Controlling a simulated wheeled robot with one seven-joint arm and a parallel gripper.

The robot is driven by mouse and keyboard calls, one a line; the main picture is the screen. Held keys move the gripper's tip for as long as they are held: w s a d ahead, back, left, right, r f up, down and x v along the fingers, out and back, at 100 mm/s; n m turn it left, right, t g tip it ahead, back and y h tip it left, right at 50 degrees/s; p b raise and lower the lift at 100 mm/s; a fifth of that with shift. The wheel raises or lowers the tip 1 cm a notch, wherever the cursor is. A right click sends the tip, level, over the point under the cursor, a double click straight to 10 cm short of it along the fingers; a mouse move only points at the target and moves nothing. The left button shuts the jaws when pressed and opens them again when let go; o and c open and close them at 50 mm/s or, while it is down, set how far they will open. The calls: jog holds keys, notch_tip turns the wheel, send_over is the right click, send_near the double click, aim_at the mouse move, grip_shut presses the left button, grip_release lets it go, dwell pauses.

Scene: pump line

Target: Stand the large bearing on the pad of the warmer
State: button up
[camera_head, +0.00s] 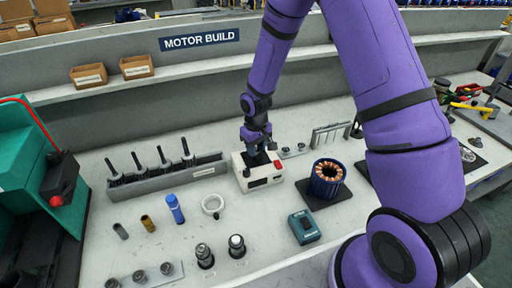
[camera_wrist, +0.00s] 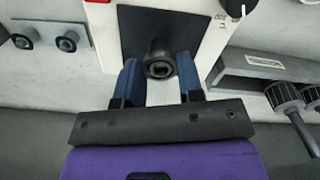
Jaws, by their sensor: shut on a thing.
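The warmer (camera_head: 264,184) is a cream box with a red switch, standing mid-bench. Its dark square pad (camera_wrist: 136,24) shows in the wrist view. My gripper (camera_head: 257,148) is over the warmer. In the wrist view its blue fingers (camera_wrist: 160,76) are closed on both sides of a dark, round bearing (camera_wrist: 160,63) with a hole in its end. The bearing is in front of the pad in that view; I cannot tell whether it touches the pad. In the head view my gripper hides most of the bearing and part of the pad.
A rack (camera_head: 165,179) of shafts stands left of the warmer, and a copper-wound stator (camera_head: 327,178) on a dark mat stands right. A small plate with two round parts (camera_wrist: 46,40) lies beside the warmer.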

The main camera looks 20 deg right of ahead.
jog(key=shift+f, duration=0.25)
jog(key=o, duration=1)
jog(key=shift+r, duration=0.15)
jog(key=shift+r, duration=2.9)
